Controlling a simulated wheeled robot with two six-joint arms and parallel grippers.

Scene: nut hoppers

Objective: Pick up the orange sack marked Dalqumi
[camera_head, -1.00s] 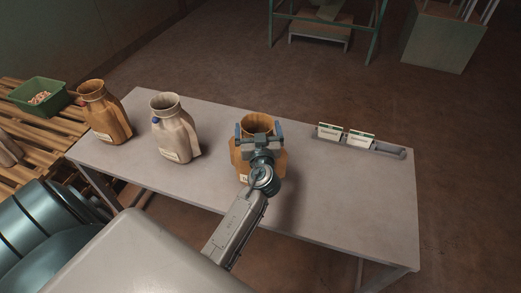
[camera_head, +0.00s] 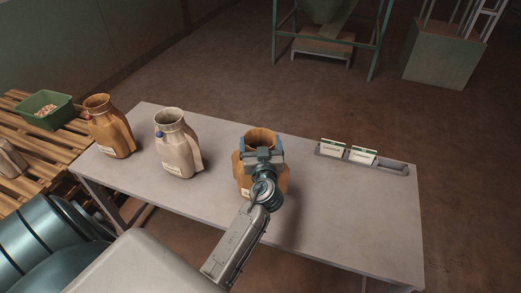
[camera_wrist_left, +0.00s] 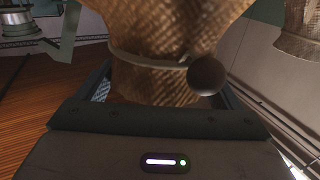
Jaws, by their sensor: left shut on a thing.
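An orange-brown sack (camera_head: 277,181) with an open, rolled top stands on the grey table (camera_head: 330,215), right of the other sacks. My left gripper (camera_head: 263,152) is shut on its neck. In the left wrist view the woven sack (camera_wrist_left: 165,30) fills the space between the jaws (camera_wrist_left: 160,85), with a cord and a dark round ball (camera_wrist_left: 206,76) at the neck. My gripper and arm hide much of its front; its label is partly covered and too small to read. Another orange sack (camera_head: 108,128) stands at the table's left end. My right gripper is not in view.
A pale sack (camera_head: 176,145) with a blue ball stands between the two orange ones. A grey tray with white cards (camera_head: 347,152) lies at the back right. A green crate (camera_head: 43,108) sits on wooden slats at left.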

